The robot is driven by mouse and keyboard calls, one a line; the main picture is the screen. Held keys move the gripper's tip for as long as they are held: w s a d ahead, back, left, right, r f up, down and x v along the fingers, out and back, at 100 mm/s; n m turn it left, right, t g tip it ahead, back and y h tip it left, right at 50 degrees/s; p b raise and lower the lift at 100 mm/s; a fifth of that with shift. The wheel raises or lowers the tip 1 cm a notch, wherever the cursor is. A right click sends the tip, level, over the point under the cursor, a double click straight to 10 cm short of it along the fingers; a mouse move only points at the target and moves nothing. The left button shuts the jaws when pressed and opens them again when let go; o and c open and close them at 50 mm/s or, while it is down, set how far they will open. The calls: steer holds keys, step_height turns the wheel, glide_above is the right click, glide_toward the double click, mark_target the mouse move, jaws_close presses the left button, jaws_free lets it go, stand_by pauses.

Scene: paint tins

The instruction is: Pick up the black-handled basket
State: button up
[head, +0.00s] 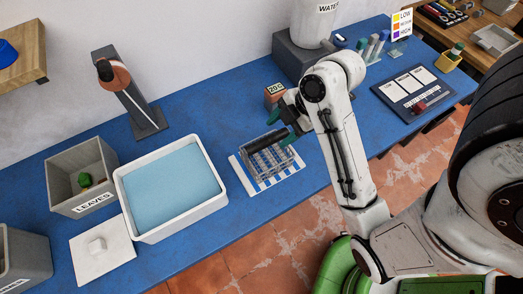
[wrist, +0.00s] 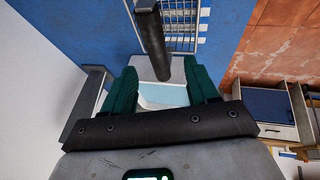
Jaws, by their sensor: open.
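The black-handled basket (head: 271,160) is a small wire basket with a thick black bar handle (head: 264,142) across its top. It sits on a blue-and-white striped mat (head: 248,180) on the blue table. In the wrist view the handle (wrist: 152,40) runs lengthwise, its lower end appearing between my finger pads, with part of the wire basket (wrist: 182,14) beyond. My gripper (head: 289,122) is open, its green pads (wrist: 162,76) apart on either side of the handle end. I cannot tell whether a pad touches it.
A white tub of blue liquid (head: 172,178) stands left of the basket. A brick-coloured block (head: 274,93) and a grey block under a water container (head: 297,58) stand behind. A grey leaves bin (head: 82,180) and a dark stand (head: 135,100) are farther left.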

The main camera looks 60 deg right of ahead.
mark_target(270, 140)
steer(key=shift+b+x, duration=1.65)
steer(key=shift+x, duration=0.7)
steer(key=shift+d+x, duration=0.1)
steer(key=shift+x, duration=1.1)
steer(key=shift+d+x, duration=0.15)
steer(key=shift+x, duration=1.1)
steer(key=shift+f, duration=0.3)
jaws_close()
